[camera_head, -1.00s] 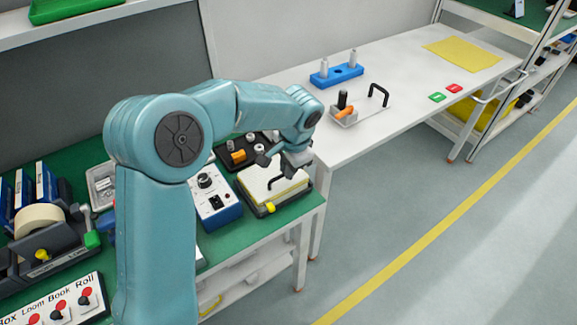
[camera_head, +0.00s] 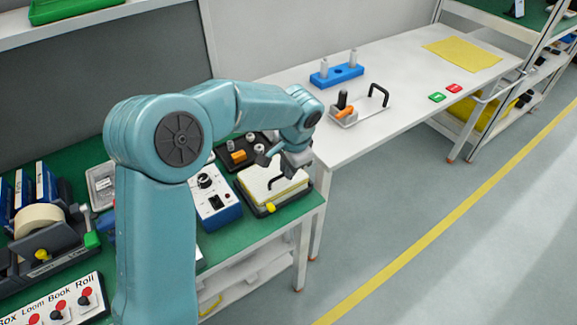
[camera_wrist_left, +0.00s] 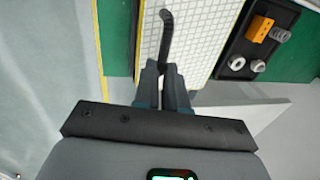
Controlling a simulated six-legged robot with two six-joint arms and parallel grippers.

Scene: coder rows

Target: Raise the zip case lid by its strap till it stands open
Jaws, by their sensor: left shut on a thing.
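The zip case (camera_head: 262,202) appears as a low dark-edged case with a pale top and a yellow piece at its front corner, on the green bench. Its lid (camera_head: 262,178) looks about flat; in the left wrist view its top (camera_wrist_left: 205,40) is white with a fine grid. A black bent strap (camera_wrist_left: 166,35) lies over that surface, and it also shows in the head view (camera_head: 277,183). My left gripper (camera_head: 296,160) is over the case; its fingertips (camera_wrist_left: 167,70) are closed together at the strap's near end. The grasp itself is partly hidden. My right gripper is out of view.
A blue-and-white switch box (camera_head: 215,200) stands close left of the case. A dark tray (camera_head: 240,150) with an orange block and rings lies behind it. A tape dispenser (camera_head: 40,230) is at far left. A white table (camera_head: 400,95) adjoins on the right.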

